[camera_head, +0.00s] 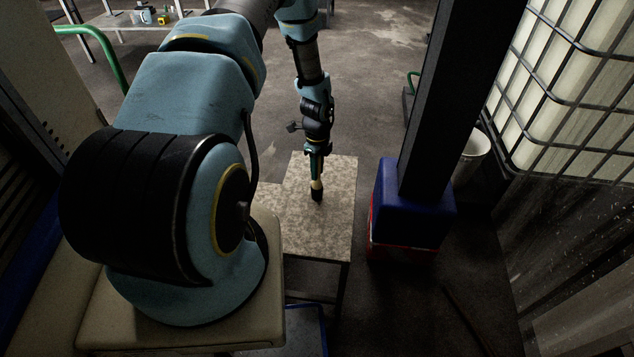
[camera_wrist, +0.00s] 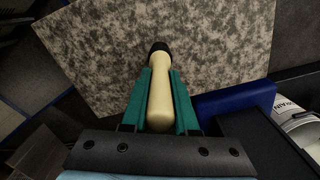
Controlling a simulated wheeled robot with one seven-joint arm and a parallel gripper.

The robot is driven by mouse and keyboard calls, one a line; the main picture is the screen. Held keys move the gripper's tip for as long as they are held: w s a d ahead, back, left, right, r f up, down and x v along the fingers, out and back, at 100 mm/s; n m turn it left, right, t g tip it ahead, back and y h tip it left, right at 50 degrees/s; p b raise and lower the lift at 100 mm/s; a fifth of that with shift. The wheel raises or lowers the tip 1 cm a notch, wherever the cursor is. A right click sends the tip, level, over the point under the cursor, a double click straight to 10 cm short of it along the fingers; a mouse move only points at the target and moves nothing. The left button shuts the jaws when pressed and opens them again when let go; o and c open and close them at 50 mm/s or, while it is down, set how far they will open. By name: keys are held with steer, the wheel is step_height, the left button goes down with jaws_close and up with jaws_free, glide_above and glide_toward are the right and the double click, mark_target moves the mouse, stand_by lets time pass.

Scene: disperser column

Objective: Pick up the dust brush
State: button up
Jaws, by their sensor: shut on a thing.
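The dust brush (camera_wrist: 160,95) has a cream handle and a dark end. In the wrist view its handle lies between the two green fingers of my gripper (camera_wrist: 160,100), which is shut on it. In the head view my gripper (camera_head: 316,168) points down over a small speckled table (camera_head: 333,225). There the brush (camera_head: 316,188) hangs upright below the fingers with its dark end down. I cannot tell whether the dark end touches the tabletop or is just above it.
A dark post (camera_head: 437,95) with a blue block (camera_head: 405,215) at its foot stands right of the table. A white bucket (camera_head: 471,155) and a caged white tank (camera_head: 570,80) are farther right. A bench (camera_head: 130,22) with small items stands at the back left.

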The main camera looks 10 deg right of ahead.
jaws_close()
